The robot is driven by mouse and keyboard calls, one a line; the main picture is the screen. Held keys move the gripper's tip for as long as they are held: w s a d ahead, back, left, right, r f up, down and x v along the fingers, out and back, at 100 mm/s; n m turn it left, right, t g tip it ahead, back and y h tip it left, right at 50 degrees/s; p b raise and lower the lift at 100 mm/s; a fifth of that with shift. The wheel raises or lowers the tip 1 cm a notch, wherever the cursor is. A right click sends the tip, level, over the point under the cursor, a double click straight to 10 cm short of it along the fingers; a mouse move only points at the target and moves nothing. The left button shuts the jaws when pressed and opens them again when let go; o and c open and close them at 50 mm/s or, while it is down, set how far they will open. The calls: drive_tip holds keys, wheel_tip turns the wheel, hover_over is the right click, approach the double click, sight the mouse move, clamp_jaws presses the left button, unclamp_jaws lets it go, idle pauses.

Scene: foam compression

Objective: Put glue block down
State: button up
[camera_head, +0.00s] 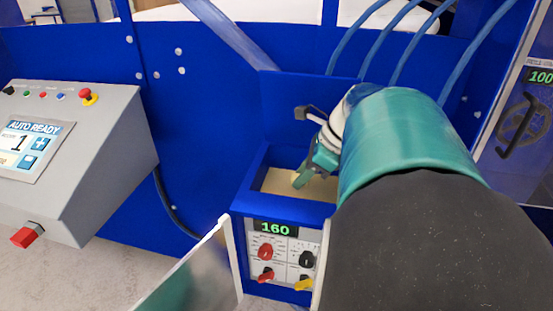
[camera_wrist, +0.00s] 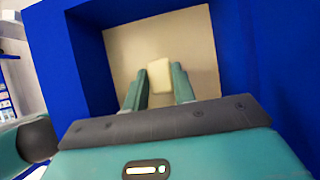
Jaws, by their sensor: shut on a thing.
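The glue block (camera_wrist: 160,76) is a small cream-coloured block in the wrist view. My gripper (camera_wrist: 159,88) is shut on it, with one teal finger at each side. The block is over the tan floor (camera_wrist: 122,46) of a blue-walled box. I cannot tell whether the block touches that floor. In the head view my gripper (camera_head: 302,180) reaches down into the same blue box (camera_head: 285,207); the block cannot be made out there.
A panel with a green 160 display (camera_head: 275,229) and several knobs is on the box front. A grey control console (camera_head: 75,150) stands at the left. Blue walls rise behind the box, and several blue hoses (camera_head: 405,45) hang at the upper right.

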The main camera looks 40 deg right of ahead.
drive_tip(key=shift+s+f, duration=0.15)
drive_tip(key=shift+f, duration=0.05)
drive_tip(key=shift+f, duration=0.1)
drive_tip(key=shift+f, duration=0.5)
drive_tip(key=o, duration=0.9)
drive_tip(key=shift+o, duration=0.2)
